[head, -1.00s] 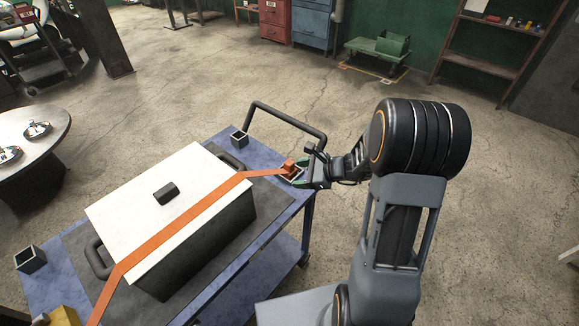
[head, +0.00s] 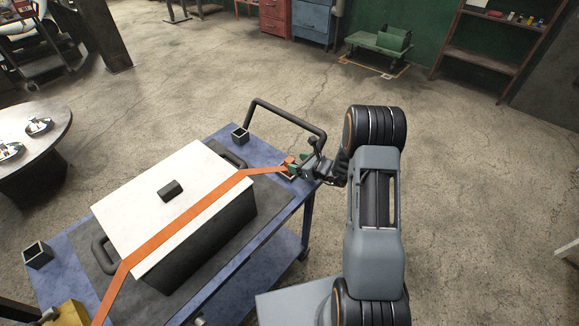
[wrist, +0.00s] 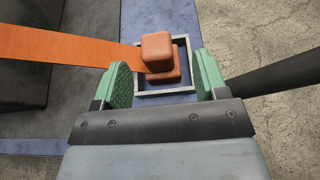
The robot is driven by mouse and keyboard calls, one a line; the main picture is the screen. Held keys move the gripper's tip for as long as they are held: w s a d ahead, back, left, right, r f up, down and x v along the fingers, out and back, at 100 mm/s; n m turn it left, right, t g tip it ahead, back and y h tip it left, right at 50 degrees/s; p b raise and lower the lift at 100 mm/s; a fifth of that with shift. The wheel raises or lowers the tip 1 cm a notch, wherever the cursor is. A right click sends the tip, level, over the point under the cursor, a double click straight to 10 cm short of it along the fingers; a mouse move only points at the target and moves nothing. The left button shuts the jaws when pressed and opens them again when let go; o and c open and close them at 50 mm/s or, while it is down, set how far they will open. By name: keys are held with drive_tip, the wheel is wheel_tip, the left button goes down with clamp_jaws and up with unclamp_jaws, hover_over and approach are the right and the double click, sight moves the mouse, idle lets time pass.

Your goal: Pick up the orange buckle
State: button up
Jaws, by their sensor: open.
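The orange buckle (wrist: 157,52) is a small block on a wider base at the end of an orange strap (wrist: 70,60). In the wrist view it sits inside a square grey-rimmed holder (wrist: 189,92) on the cart. My gripper (wrist: 165,75) is open, its green-padded fingers on either side of the holder's near part, with the buckle just ahead between them. I cannot tell whether the fingers touch the holder. In the head view my gripper (head: 299,168) is at the cart's right end, partly covering the buckle (head: 289,161).
The strap crosses a white-lidded dark box (head: 160,205) on the blue cart (head: 225,142). A black cart handle (head: 290,116) rises beside my gripper. Small square holders stand at the cart's back (head: 240,135) and left (head: 38,255). Open floor lies to the right.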

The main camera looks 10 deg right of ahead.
sight(293, 161)
drive_tip(key=x, duration=0.2)
drive_tip(key=p+x, duration=0.1)
drive_tip(key=x, duration=0.1)
drive_tip(key=shift+a+r+p, duration=0.2)
drive_tip(key=shift+r+p, duration=0.05)
drive_tip(key=shift+p, duration=0.05)
drive_tip(key=shift+w+a+f, duration=0.3)
drive_tip(key=shift+w, duration=0.1)
drive_tip(key=c, duration=1.1)
